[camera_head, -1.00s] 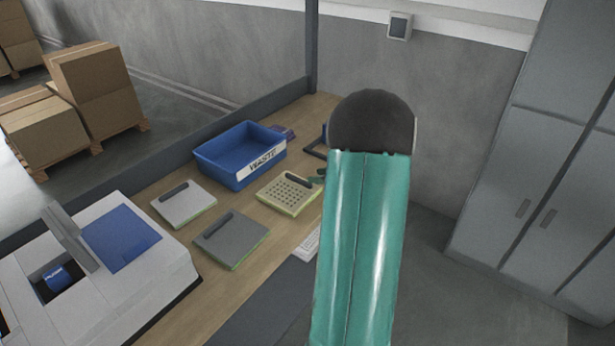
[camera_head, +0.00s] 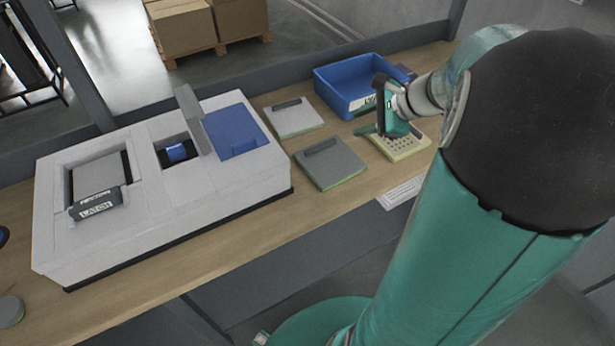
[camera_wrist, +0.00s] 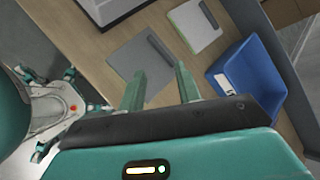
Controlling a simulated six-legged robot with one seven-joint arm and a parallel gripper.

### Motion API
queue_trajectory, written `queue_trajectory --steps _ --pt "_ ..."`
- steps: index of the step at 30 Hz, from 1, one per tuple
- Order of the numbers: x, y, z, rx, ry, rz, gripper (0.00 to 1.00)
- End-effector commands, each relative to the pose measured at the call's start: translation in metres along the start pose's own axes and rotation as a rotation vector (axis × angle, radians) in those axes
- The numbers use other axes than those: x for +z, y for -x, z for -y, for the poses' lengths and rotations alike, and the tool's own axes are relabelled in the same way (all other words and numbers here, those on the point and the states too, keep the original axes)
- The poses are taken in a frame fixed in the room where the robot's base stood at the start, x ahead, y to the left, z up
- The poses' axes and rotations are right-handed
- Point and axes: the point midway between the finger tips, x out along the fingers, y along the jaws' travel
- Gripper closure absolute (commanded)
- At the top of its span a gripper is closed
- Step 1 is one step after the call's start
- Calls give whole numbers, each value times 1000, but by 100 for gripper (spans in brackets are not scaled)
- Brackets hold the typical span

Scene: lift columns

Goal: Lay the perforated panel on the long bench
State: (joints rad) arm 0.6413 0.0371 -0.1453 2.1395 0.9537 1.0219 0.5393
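The perforated panel (camera_head: 408,147), pale yellow-green with rows of holes, lies flat on the wooden bench in front of the blue bin. My gripper (camera_wrist: 160,72) is over it in the head view, with its fingers apart and nothing seen between them. Part of the panel is hidden behind the gripper in the head view, and I do not make it out in the wrist view. Whether the fingers touch the panel I cannot tell. The long wooden bench top (camera_head: 245,232) runs across the head view. Which bench the task means is not clear from the frames.
A dark grey panel (camera_head: 331,165) and a light panel (camera_head: 292,118) lie left of the perforated one. The blue waste bin (camera_head: 335,83) stands behind. A large white machine (camera_head: 185,215) with a latch covers much of the bench. A narrow bare strip runs along the front.

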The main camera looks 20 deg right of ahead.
Motion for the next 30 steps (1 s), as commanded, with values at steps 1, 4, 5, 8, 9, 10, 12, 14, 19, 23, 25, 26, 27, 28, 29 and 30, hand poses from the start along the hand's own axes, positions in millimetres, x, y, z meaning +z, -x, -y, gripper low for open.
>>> queue_trajectory --steps 1,4,5,8,9,10,12,14,19,23,25,26,27,28,29,30 --pt "32 -2 -12 48 141 -8 66" --pt "78 -3 -40 141 425 -35 66" --pt "90 -2 -50 169 510 -43 66" --pt "123 2 -80 248 800 -72 66" --pt "134 5 -91 276 917 -85 66" --pt "142 7 -100 296 1004 -94 66" --pt "157 14 -120 338 1208 -120 66" --pt "168 19 -134 369 1382 -146 66" --pt "183 35 -163 427 1778 -221 66" --pt "186 41 -171 446 1922 -257 66" --pt "186 42 -172 452 1947 -264 66" --pt "186 42 -172 453 1950 -265 66" --pt "186 42 -172 453 1950 -265 66" --pt "186 42 -172 453 1949 -265 66" --pt "186 42 -172 453 1948 -265 66" --pt "186 42 -172 453 1947 -265 66"
